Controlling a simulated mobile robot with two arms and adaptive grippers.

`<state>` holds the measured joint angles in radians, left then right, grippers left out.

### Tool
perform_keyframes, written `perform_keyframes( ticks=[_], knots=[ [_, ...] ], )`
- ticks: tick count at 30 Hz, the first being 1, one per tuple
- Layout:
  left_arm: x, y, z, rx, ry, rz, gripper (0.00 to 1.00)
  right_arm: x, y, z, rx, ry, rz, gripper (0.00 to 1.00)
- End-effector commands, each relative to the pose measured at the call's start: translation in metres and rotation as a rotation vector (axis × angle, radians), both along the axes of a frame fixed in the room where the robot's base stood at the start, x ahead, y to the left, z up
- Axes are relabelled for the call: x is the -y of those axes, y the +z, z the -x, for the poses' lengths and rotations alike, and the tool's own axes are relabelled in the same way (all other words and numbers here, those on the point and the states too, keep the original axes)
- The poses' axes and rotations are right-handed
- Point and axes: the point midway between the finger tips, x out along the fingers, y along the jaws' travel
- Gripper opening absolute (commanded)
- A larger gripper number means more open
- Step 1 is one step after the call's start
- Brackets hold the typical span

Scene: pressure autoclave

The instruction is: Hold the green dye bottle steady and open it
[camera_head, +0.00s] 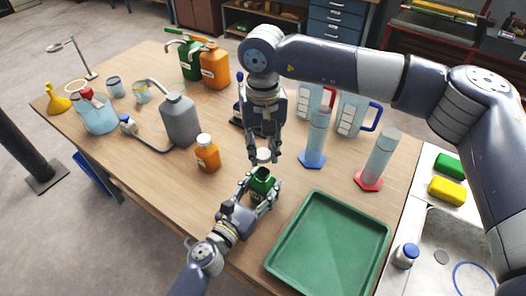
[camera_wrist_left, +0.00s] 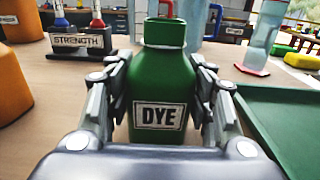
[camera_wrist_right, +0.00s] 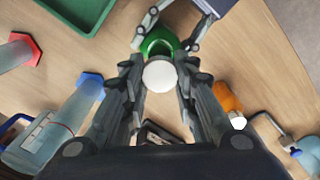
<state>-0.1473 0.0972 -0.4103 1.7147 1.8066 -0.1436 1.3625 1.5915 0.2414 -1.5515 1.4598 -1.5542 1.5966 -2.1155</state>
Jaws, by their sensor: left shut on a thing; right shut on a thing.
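The green dye bottle (camera_head: 262,182) stands upright on the table, with its DYE label facing my left wrist camera (camera_wrist_left: 158,115). My left gripper (camera_head: 259,190) is shut around the bottle's body from both sides. The bottle's neck is bare, and its open mouth shows in the right wrist view (camera_wrist_right: 157,44). My right gripper (camera_head: 265,150) points down above the bottle and is shut on the white cap (camera_wrist_right: 160,76). The cap also shows in the head view (camera_head: 264,155), apart from the neck and just above it.
A green tray (camera_head: 328,246) lies to the right of the bottle. An orange bottle (camera_head: 208,156) stands to the left. Cylinders with a blue base (camera_head: 312,160) and a red base (camera_head: 368,181) stand behind right. A grey wash bottle (camera_head: 179,120) is farther left.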

Motion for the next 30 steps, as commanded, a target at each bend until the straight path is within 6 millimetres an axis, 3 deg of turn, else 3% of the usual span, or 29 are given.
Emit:
perform_keyframes(
  ticks=[1, 4, 17, 22, 30],
  knots=[
    [0.000, 0.000, 0.000, -0.001, 0.000, -0.001, 0.52, 0.000, 0.000, 0.000, 0.000, 0.000, 0.000, 0.00],
    [0.000, 0.000, 0.000, -0.001, 0.000, -0.001, 0.73, 0.000, 0.000, 0.000, 0.000, 0.000, 0.000, 0.00],
    [-0.002, 0.000, 0.003, -0.001, 0.000, 0.000, 0.73, 0.000, 0.000, 0.000, 0.000, 0.000, 0.001, 0.00],
    [-0.013, -0.001, 0.021, -0.004, 0.001, 0.000, 0.73, 0.000, 0.000, 0.000, 0.000, 0.000, 0.001, 0.00],
    [-0.040, -0.001, 0.064, -0.005, 0.002, 0.002, 0.73, 0.000, 0.000, 0.000, 0.000, 0.000, 0.000, 0.00]
  ],
)
